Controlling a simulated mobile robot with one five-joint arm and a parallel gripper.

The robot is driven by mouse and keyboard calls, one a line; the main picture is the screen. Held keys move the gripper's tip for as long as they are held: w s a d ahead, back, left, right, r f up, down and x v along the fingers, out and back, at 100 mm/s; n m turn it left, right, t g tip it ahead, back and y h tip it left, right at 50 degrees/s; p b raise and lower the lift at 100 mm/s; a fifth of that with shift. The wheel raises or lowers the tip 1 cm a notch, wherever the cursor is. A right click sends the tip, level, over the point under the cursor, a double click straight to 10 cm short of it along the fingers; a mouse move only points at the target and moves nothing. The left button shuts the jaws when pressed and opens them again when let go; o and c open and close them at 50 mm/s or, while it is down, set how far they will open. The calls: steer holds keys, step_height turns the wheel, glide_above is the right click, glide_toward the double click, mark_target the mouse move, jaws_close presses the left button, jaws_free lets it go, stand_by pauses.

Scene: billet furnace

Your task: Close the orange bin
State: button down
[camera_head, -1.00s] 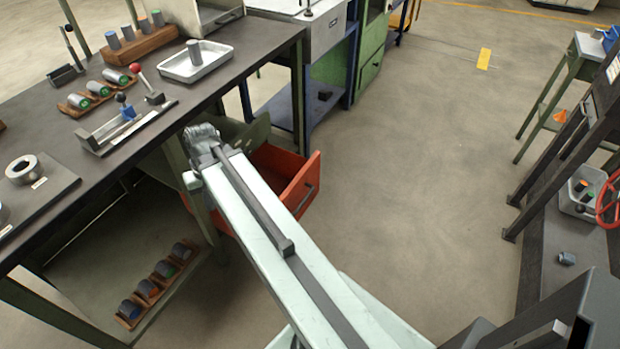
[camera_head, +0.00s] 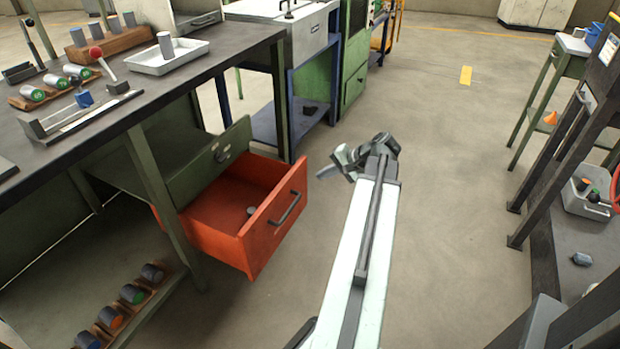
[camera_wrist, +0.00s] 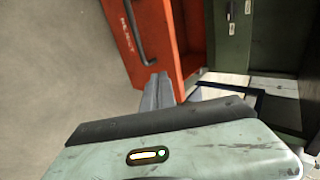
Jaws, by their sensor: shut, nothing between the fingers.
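The orange bin (camera_head: 247,244) is a drawer pulled well out from under the workbench. Its front panel carries a dark bar handle (camera_head: 285,209), and a small grey piece lies on its floor. My gripper (camera_head: 326,172) is to the right of the bin front in the head view, apart from the handle in that picture. In the wrist view the shut fingers (camera_wrist: 158,88) point at the bin's front panel (camera_wrist: 133,45), just below the handle (camera_wrist: 149,50). Whether they touch it I cannot tell. Nothing is between the fingers.
The workbench (camera_head: 130,107) above holds a white tray (camera_head: 160,59), wooden racks and a lever fixture. A green drawer front (camera_head: 208,160) is left of the bin. A low rack of cylinders (camera_head: 122,305) stands below. Floor to the right is clear (camera_head: 450,170).

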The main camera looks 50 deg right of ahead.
mark_target(289, 181)
steer(key=b+x, duration=0.1)
steer(key=x, duration=0.2)
steer(key=r+b+x, duration=0.1)
steer(key=b+x, duration=0.1)
steer(key=x, duration=0.2)
steer(key=w+b+x, duration=0.1)
steer(key=b+x, duration=0.1)
steer(key=x, duration=0.2)
steer(key=shift+w+a+r, duration=0.1)
steer(key=shift+a+r, duration=0.05)
steer(key=shift+w+a, duration=0.2)
steer(key=shift+w, duration=0.45)
